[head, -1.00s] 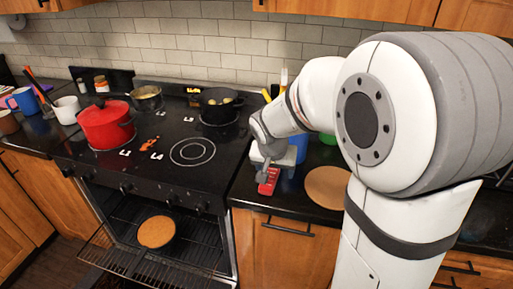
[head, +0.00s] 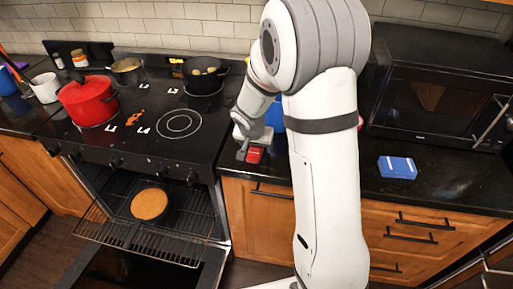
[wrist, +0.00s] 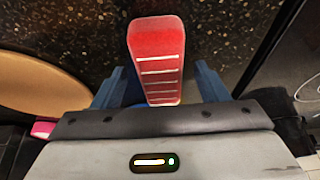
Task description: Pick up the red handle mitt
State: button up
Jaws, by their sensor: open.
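The red handle mitt (wrist: 156,45) lies on the black speckled counter, with pale stripes across its top. In the wrist view it sits between the two blue fingers of my gripper (wrist: 160,88), its near end hidden by the gripper body. The fingers are open, one on each side, and I see a gap between the mitt and each finger. In the head view the mitt (head: 254,155) is a small red patch near the counter's front edge, right of the stove. My gripper (head: 248,147) is over it, partly covering it.
A red pot (head: 88,101) and a black pot (head: 203,78) stand on the stove. The oven door is open, with a round brown item (head: 149,204) on the rack. A round wooden board (wrist: 45,75) lies beside the mitt. A blue sponge-like block (head: 397,167) lies right of my arm.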

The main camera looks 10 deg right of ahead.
jog(key=shift+c, duration=0.5)
jog(key=c, duration=1.1)
